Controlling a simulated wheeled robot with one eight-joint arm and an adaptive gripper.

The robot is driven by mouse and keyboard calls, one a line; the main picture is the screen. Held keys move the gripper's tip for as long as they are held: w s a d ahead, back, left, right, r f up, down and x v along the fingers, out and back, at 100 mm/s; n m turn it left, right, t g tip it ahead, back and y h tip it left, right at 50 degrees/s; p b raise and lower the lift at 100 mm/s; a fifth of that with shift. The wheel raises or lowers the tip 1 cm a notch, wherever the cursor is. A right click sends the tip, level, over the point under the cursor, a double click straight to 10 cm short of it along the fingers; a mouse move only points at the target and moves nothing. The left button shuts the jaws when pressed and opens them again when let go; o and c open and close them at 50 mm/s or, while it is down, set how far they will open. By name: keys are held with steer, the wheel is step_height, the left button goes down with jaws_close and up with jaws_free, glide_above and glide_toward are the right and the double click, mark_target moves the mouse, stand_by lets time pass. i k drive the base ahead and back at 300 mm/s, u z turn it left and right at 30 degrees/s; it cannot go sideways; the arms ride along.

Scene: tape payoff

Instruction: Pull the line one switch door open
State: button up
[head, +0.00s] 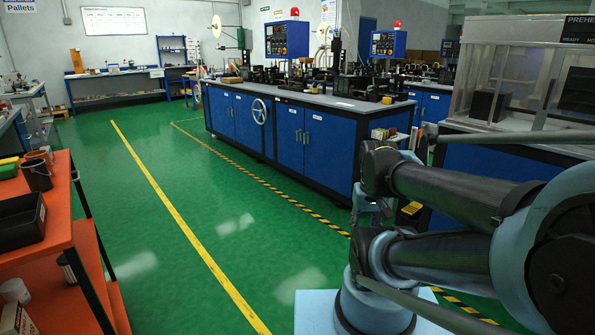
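A long blue workbench (268,126) stands across the middle, with several closed blue doors on its front. The right pair of doors (304,140) has small handles near the middle and white labels, too small to read. Another blue door (222,113) is at the left end, beside a white handwheel (259,111). I cannot tell which door is the line one switch door. My arm is folded at the right, well to the near side of the bench. My gripper cannot be made out in this view.
An orange cart (60,225) with a black bin (21,222) stands at the near left. The green floor (165,200) is open between cart and bench, with yellow and striped lines. A clear-walled machine (520,80) stands at the right.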

mark_target(330, 145)
steer(key=u, duration=0.15)
steer(key=i, duration=2.9)
steer(key=z, duration=0.05)
